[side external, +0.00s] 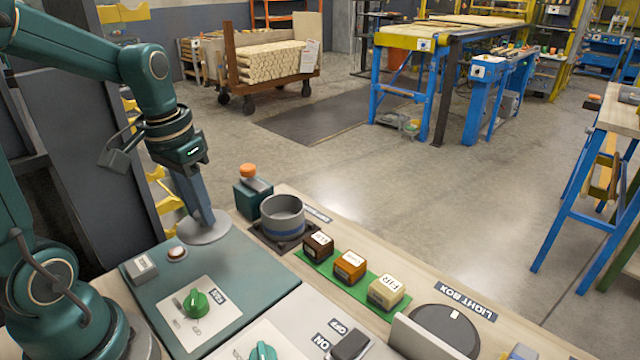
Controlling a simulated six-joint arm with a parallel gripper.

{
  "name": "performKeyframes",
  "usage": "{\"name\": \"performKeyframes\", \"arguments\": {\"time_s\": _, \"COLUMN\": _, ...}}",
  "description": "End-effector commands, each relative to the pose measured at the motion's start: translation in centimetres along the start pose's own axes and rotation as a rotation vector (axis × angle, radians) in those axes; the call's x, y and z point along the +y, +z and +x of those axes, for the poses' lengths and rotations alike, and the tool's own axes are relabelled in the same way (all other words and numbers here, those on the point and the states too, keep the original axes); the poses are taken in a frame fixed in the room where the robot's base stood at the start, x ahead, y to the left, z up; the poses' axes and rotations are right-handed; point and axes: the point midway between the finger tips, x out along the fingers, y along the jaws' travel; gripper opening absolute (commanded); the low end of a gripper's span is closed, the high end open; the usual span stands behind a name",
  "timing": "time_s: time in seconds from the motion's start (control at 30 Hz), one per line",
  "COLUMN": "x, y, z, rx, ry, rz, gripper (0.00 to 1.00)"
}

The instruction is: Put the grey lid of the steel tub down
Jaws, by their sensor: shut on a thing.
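My gripper (203,219) is shut on the grey lid (205,232), a flat round disc that looks about level. The lid is left of the steel tub, by the back edge of the green panel; I cannot tell whether it touches the surface below. Its handle is hidden by the fingers. The steel tub (283,216) stands upright and open, with a blue band around it, on a dark square base (262,239). The lid is apart from the tub.
A dark green box with an orange knob (250,190) stands behind the lid and tub. Wooden blocks (351,267) sit on a green strip to the right. The green panel (225,270) in front carries a button (177,253) and a green dial (195,303).

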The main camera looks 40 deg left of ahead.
Motion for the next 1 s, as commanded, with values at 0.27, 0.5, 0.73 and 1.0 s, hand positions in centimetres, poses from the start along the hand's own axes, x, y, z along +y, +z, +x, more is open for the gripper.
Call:
{"name": "performKeyframes", "arguments": {"time_s": 0.27, "x": 4.7, "y": -1.1, "z": 3.1, "rx": -0.005, "ry": 0.001, "rz": 0.009, "gripper": 0.0}}
{"name": "performKeyframes", "arguments": {"time_s": 0.5, "x": 6.6, "y": -1.8, "z": 4.5, "rx": -0.001, "ry": 0.0, "rz": 0.001, "gripper": 0.0}}
{"name": "performKeyframes", "arguments": {"time_s": 0.73, "x": 6.7, "y": -1.4, "z": 7.2, "rx": -0.007, "ry": 0.0, "rz": -0.001, "gripper": 0.0}}
{"name": "performKeyframes", "arguments": {"time_s": 1.0, "x": 6.6, "y": -1.4, "z": 8.5, "rx": 0.001, "ry": 0.0, "rz": -0.001, "gripper": 0.0}}
